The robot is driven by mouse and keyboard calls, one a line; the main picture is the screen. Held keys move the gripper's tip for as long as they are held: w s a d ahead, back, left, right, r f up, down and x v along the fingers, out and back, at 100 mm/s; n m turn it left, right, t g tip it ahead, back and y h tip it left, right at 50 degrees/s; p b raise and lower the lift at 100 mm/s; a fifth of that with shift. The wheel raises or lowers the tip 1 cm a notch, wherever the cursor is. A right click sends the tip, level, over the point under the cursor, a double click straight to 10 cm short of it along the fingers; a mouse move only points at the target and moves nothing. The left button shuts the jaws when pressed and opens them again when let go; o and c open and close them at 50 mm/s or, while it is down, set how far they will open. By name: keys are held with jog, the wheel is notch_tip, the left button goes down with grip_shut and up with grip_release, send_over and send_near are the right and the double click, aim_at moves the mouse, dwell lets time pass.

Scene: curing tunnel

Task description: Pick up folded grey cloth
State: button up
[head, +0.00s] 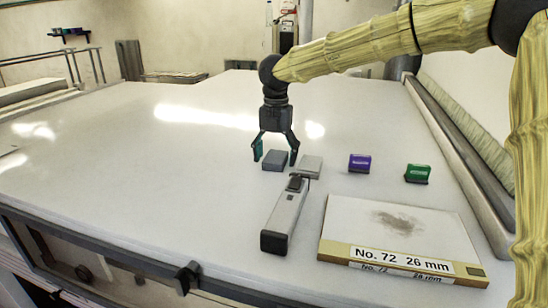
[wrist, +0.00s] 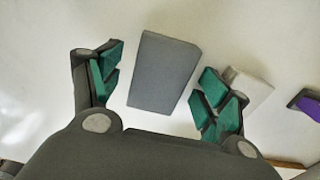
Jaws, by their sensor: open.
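A flat dark grey rectangular piece (head: 274,160), which looks like the folded grey cloth, lies on the white table. In the wrist view the grey piece (wrist: 162,72) sits between the fingers, tilted a little, with a gap on both sides. My gripper (head: 275,156) points down over it with its green-padded fingers spread wide. The gripper (wrist: 158,85) is empty and nothing visibly touches the pads. Its exact height above the table is hard to tell.
A pale grey block (head: 310,166) lies close beside the right finger. A long grey handled tool (head: 286,217) lies in front. A purple box (head: 360,163), a green box (head: 417,173) and a labelled board (head: 392,225) are to the right. The table's left side is clear.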

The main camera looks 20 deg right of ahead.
aim_at(276, 157)
jog(key=shift+s+r, duration=0.3)
jog(key=shift+s, duration=0.25)
jog(key=shift+s+r, duration=0.25)
jog(key=shift+s, duration=0.25)
jog(key=shift+w, duration=0.1)
jog(key=shift+c, duration=1.4)
jog(key=shift+w+f, duration=0.4)
jog(key=shift+w, duration=0.2)
jog(key=shift+w+f, duration=0.35)
jog(key=shift+w, duration=0.2)
jog(key=c, duration=0.7)
jog(key=shift+s+r, duration=0.4)
jog(key=shift+s, duration=0.25)
jog(key=shift+w+r+b, duration=0.25)
jog(key=shift+w+b, duration=0.15)
jog(key=shift+w, duration=0.05)
notch_tip(276, 157, up, 9)
jog(key=b, duration=0.3)
jog(key=shift+s+r, duration=0.15)
jog(key=shift+s, duration=0.05)
